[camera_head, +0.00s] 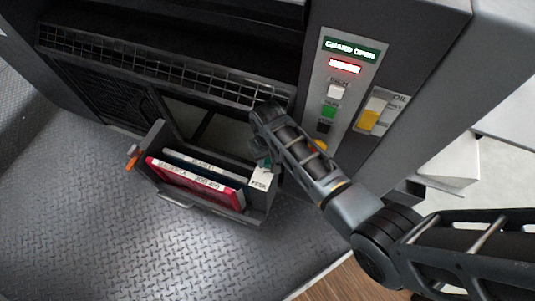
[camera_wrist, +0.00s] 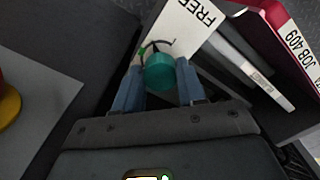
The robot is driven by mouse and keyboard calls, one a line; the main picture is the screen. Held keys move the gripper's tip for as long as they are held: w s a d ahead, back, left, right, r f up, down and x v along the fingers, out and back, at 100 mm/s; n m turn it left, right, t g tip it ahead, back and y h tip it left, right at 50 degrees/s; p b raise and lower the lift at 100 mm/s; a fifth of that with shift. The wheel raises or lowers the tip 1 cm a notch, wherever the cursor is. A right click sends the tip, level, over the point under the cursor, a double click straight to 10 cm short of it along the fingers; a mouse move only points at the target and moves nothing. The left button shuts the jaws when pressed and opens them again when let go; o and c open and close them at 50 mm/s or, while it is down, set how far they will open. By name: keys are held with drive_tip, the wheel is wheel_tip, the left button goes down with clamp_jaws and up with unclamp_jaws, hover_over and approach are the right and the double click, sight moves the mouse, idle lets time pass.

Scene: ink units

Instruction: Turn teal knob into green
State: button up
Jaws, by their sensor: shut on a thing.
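The teal knob (camera_wrist: 161,73) sits between the two blue fingers of my gripper (camera_wrist: 158,84) in the wrist view. The gripper is shut on it. Behind the knob is a white plate (camera_wrist: 182,28) reading FREE, with a small green mark and a dark curved line beside the knob. Where the knob points is hard to tell. In the head view the white plate (camera_head: 262,178) is at the right end of the pulled-out tray (camera_head: 180,199), and my arm reaches down to it. My fingers and most of the knob are hidden there.
The tray holds a red unit (camera_head: 193,182) labelled JOB 409 and a paler unit behind it. An orange handle (camera_head: 132,157) is at its left. Above right, a panel has a GUARD OPEN sign (camera_head: 350,49), a red light and several buttons. A yellow lever (camera_head: 371,119) is beside it.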

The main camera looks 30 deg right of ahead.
sight(268, 159)
drive_tip(key=n+p, duration=0.2)
drive_tip(key=n, duration=0.2)
drive_tip(key=shift+d+r+n, duration=0.1)
drive_tip(key=shift+n, duration=0.2)
drive_tip(key=shift+n+p, duration=0.55)
drive_tip(key=shift+n, duration=1.45)
drive_tip(key=o, duration=1.1)
wheel_tip(268, 159, up, 8)
drive_tip(key=shift+f+p, duration=0.2)
drive_tip(key=shift+p, duration=0.7)
